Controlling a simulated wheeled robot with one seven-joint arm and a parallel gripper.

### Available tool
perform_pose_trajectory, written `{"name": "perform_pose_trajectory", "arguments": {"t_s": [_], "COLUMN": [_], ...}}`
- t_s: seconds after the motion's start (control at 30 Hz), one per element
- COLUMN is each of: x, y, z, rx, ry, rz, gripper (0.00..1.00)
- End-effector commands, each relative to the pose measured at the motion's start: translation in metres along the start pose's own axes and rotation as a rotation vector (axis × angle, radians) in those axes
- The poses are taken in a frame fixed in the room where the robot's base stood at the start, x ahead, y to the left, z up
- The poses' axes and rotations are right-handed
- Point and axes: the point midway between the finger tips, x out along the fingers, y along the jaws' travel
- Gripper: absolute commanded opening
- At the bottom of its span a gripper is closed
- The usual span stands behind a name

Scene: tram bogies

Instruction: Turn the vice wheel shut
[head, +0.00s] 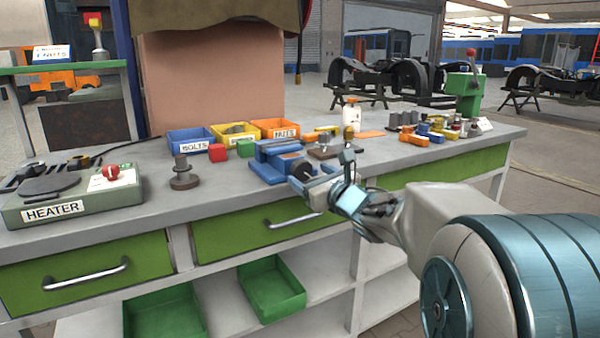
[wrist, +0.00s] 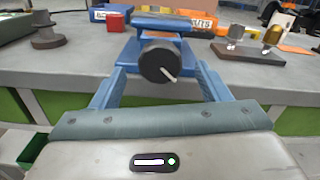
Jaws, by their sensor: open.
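The blue vice (head: 277,158) stands at the front edge of the grey workbench. Its dark round wheel (head: 304,171) faces the front. In the wrist view the wheel (wrist: 159,62) is a black disc with a pale handle, in front of the blue vice body (wrist: 196,80). My gripper (head: 318,182) is in front of the vice; in the wrist view its two blue fingers (wrist: 160,85) are spread apart, one to each side below the wheel. Nothing is held. Whether a finger touches the wheel cannot be told. The vice jaws are partly hidden.
A heater (head: 75,194) and a dark spindle-like part (head: 183,175) stand left of the vice. A red block (head: 217,153), a green block (head: 245,148) and labelled bins (head: 196,147) lie behind. A brown board with upright pieces (head: 327,150) is to the right. Green drawers (head: 262,226) are below.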

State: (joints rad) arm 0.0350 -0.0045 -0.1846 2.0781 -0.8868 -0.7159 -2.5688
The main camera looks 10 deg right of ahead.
Motion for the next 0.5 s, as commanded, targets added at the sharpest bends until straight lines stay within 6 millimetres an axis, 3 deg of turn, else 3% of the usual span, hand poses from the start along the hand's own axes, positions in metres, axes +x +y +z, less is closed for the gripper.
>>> {"name": "perform_pose_trajectory", "arguments": {"t_s": [0.2, 0.5], "x": [0.033, 0.045], "y": [0.001, 0.0], "z": [-0.001, 0.0], "rx": [0.0, 0.0], "ry": [0.001, 0.0], "rz": [0.001, 0.0], "gripper": [0.7, 0.7]}}
